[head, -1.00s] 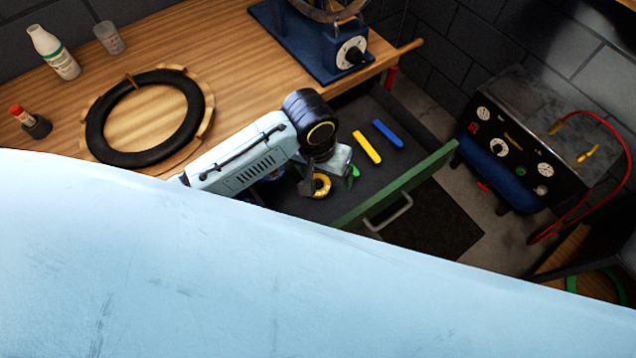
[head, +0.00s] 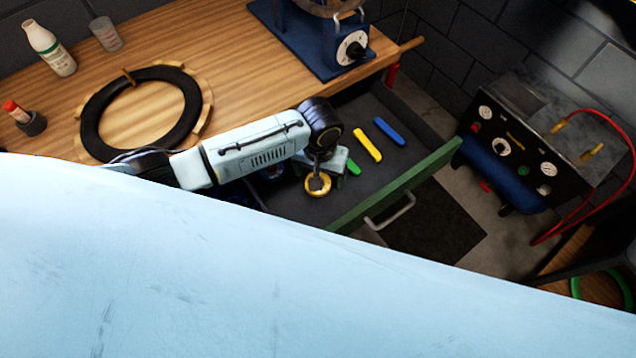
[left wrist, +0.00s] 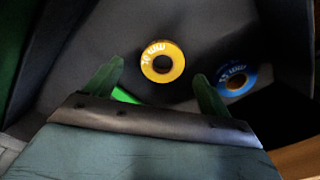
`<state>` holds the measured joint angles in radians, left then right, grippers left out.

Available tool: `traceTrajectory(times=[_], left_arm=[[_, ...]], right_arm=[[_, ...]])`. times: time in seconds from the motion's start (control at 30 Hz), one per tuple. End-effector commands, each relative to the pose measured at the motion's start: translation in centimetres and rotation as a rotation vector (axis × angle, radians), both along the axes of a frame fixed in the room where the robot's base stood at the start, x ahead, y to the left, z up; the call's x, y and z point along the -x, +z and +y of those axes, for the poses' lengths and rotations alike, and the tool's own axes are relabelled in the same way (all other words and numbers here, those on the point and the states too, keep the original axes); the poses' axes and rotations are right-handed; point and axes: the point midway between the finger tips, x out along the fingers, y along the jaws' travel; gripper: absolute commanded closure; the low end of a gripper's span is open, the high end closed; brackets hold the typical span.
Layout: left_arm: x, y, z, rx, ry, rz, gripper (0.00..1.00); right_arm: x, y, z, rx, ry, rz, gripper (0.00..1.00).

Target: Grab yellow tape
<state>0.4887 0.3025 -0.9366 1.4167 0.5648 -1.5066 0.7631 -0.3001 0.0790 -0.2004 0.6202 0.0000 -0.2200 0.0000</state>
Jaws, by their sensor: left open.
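The yellow tape (left wrist: 162,62) is a round roll with a dark centre hole, lying in the open drawer. In the head view the yellow tape (head: 318,186) shows partly behind my left gripper (head: 325,178). In the left wrist view my left gripper (left wrist: 158,88) is open, and the tape appears between and just beyond its two green fingertips, not held. A blue tape roll (left wrist: 236,78) lies to the right of it, beside the right-hand finger. My right gripper is not seen.
The green-fronted drawer (head: 400,188) stands open below the wooden bench (head: 225,50). Yellow (head: 367,146), blue (head: 389,131) and green (head: 353,167) bars lie in it. A black tyre ring (head: 92,125) lies on the bench. A large pale-blue surface hides the foreground.

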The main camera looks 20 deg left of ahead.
Motion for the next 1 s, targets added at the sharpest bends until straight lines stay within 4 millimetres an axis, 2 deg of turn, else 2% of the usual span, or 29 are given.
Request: traceTrajectory(times=[0.1, 0.23, 0.53, 0.9, 1.0], left_arm=[[0.0, -2.2, 0.6, -0.003, 0.001, 0.002, 0.17], [0.0, -3.8, 0.5, -0.001, -0.001, 0.001, 0.17], [0.0, -4.2, 0.5, 0.0, -0.001, 0.0, 0.17], [0.0, -4.1, 0.5, -0.001, -0.001, 0.0, 0.65], [0.0, -4.1, 0.5, -0.001, -0.001, 0.0, 0.65]], right_arm=[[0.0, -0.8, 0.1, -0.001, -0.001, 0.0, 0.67], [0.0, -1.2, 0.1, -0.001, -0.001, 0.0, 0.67], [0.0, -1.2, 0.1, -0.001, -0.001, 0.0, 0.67], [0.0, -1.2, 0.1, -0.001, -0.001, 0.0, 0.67], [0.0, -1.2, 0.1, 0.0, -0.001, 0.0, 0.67]])
